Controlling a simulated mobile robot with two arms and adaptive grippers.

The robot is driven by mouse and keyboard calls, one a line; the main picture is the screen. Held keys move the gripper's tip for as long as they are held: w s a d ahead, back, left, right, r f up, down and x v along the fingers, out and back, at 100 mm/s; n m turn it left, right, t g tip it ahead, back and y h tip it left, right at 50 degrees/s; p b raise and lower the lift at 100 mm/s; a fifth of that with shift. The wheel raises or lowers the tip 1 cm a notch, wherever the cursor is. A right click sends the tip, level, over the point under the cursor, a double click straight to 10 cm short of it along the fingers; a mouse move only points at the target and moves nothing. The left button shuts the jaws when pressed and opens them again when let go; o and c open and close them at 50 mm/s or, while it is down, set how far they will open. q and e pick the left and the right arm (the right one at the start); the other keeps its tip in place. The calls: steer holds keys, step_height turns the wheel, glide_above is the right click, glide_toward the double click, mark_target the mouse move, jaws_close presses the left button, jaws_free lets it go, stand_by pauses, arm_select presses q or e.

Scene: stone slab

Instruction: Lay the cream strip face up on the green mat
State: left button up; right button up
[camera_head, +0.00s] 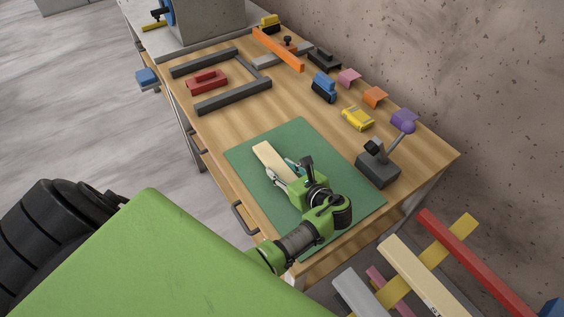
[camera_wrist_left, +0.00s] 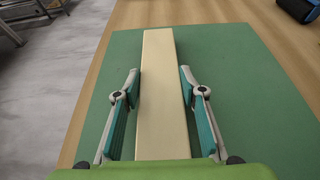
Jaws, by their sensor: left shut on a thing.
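The cream strip (camera_head: 264,153) is over the green mat (camera_head: 345,205), lying along it with its far end near the mat's far left edge. My left gripper (camera_head: 282,174) is shut on the strip, one finger on each long side. In the left wrist view the strip (camera_wrist_left: 160,60) runs straight away between the teal finger pads of the gripper (camera_wrist_left: 161,85), with green mat (camera_wrist_left: 240,70) on both sides. A plain, smooth, wide face is up. I cannot tell whether the strip touches the mat. Its near end is hidden by my gripper. My right gripper is not in view.
A grey lever box (camera_head: 378,170) with a purple knob stands right of the mat. A yellow block (camera_head: 357,118) and blue brush (camera_head: 324,88) lie beyond it. A dark grey frame (camera_head: 235,98) surrounds a red float (camera_head: 207,82). Coloured bars (camera_head: 470,255) occupy the lower right.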

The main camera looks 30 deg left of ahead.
arm_select(q)
steer(key=shift+f, duration=0.2)
steer(key=o, duration=1.4)
steer(key=shift+f, duration=0.1)
steer(key=v, duration=0.7)
steer(key=shift+d, duration=0.2)
